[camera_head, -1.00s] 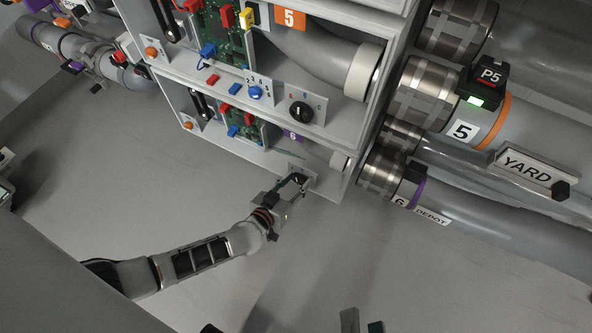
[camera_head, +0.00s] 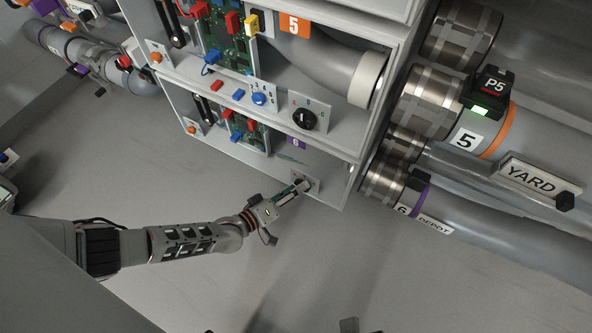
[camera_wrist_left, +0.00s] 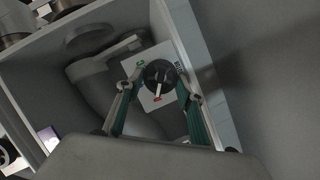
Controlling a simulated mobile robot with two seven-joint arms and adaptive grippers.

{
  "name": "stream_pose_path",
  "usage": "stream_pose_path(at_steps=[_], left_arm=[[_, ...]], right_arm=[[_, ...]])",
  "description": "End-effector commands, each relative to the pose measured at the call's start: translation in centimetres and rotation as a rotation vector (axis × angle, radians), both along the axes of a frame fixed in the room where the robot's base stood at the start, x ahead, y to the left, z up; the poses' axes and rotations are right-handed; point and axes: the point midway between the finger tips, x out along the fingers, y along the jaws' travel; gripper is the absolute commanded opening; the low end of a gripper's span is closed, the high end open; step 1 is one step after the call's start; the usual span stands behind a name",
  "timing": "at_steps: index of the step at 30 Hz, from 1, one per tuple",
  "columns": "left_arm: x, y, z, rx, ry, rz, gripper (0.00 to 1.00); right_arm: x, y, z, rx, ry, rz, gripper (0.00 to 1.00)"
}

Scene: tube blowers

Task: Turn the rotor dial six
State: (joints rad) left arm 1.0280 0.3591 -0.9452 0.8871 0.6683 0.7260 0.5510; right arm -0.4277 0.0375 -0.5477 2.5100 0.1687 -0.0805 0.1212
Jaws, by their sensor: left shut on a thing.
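Rotor dial six is a round black knob with a white pointer line, on a white plate in the lower bay marked 6; it shows clearly in the left wrist view (camera_wrist_left: 158,76). The pointer line runs toward a red mark on the plate; a green mark is at the upper left. My left gripper (camera_head: 297,188) reaches the plate from the lower left and mostly hides the dial in the head view. In the wrist view its green-padded fingers stand either side of the dial, shut on it. Something grey at the bottom edge may be my right gripper (camera_head: 349,325); its jaws cannot be made out.
Above is bay 5 with its own black dial (camera_head: 304,119), a blue knob (camera_head: 259,98) and a circuit board (camera_head: 226,40). Large pipes marked 5 YARD (camera_head: 468,140) and 6 DEPOT (camera_head: 402,210) lie right of the cabinet. The floor below is clear.

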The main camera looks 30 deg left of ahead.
Motion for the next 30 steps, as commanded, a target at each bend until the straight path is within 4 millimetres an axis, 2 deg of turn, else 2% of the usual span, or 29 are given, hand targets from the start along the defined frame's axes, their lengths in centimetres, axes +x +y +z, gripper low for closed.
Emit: stream_pose_path(at_steps=[9,23,24,26,30], left_arm=[[-0.13,0.04,-0.27,-0.1,0.008,0.0,0.16],[-0.18,0.01,-0.29,-0.116,0.008,0.001,0.16],[-0.18,0.02,-0.3,-0.116,0.008,0.001,0.4],[-0.17,0.01,-0.29,-0.116,0.008,0.001,0.54],[-0.11,0.03,-0.23,-0.116,0.007,0.001,0.54]], right_arm=[[0.0,-0.05,-0.05,-0.001,0.0,0.0,0.4],[0.03,-0.13,-0.11,-0.004,0.0,-0.002,0.4],[0.03,-0.13,-0.11,-0.004,0.001,-0.001,0.4],[0.03,-0.13,-0.11,-0.004,0.0,-0.002,0.4],[0.04,-0.13,-0.1,-0.004,0.0,-0.002,0.4]])
